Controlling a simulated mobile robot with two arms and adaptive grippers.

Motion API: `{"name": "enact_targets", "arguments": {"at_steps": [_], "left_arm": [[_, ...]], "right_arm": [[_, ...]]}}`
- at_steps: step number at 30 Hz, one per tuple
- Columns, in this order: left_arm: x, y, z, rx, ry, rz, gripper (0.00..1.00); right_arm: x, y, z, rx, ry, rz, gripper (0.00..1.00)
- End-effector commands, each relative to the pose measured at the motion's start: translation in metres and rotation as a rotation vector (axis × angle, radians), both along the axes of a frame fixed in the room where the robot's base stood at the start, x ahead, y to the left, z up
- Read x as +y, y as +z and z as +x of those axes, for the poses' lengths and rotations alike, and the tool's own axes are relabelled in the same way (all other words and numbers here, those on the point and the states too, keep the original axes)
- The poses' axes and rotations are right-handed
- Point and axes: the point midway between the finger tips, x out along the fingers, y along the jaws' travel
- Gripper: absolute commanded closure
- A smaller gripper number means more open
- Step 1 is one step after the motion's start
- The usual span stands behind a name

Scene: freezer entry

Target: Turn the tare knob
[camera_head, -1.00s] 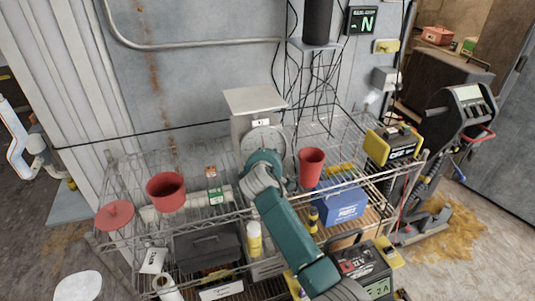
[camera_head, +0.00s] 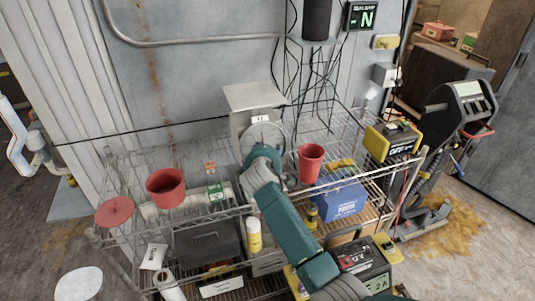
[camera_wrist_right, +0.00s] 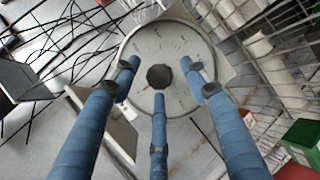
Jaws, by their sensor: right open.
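The scale stands on the wire shelf in the head view, with a flat grey weighing plate (camera_head: 254,96) on top and a round dial (camera_head: 262,131) facing me. My right gripper (camera_head: 262,150) is in front of the dial and hides its lower part. In the right wrist view, the dial (camera_wrist_right: 150,45) fills the middle, with a dark round knob (camera_wrist_right: 160,77) at its centre. The three blue fingers of my right gripper (camera_wrist_right: 158,82) are spread open around the knob, with gaps visible. Whether the tips reach its depth is unclear. My left gripper is not in view.
A red pot (camera_head: 166,188) and a red lid (camera_head: 114,211) are on the shelf to the left. A red cup (camera_head: 310,163) stands close right of my arm. A blue box (camera_head: 341,199) is below it. Black cables (camera_head: 318,75) hang behind the scale.

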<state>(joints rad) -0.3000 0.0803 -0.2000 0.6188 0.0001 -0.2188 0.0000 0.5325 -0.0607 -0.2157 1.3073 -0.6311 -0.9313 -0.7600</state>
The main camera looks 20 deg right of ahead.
Motion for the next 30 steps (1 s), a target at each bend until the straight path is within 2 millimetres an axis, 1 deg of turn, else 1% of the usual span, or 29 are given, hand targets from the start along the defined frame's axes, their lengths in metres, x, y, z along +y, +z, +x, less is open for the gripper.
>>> {"name": "enact_targets", "arguments": {"at_steps": [5, 8, 15, 18, 21, 24, 30], "left_arm": [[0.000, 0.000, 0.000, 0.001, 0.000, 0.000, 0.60], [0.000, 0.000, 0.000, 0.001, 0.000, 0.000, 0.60], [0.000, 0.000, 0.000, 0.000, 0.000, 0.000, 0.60], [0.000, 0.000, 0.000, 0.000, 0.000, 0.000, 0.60], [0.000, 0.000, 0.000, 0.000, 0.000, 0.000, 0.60], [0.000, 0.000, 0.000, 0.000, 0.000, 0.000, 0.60], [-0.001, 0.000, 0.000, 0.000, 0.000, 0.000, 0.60]], "right_arm": [[0.006, 0.007, -0.012, -0.003, 0.001, 0.001, 0.55], [0.012, 0.015, -0.028, -0.002, 0.002, 0.002, 0.55], [0.029, 0.037, -0.072, -0.001, 0.001, 0.004, 0.55], [0.033, 0.044, -0.086, 0.000, 0.001, 0.002, 0.55], [0.037, 0.048, -0.095, 0.002, 0.000, 0.002, 0.55], [0.038, 0.051, -0.099, 0.002, 0.000, 0.002, 0.55], [0.039, 0.051, -0.101, 0.002, -0.001, 0.000, 0.55]]}}
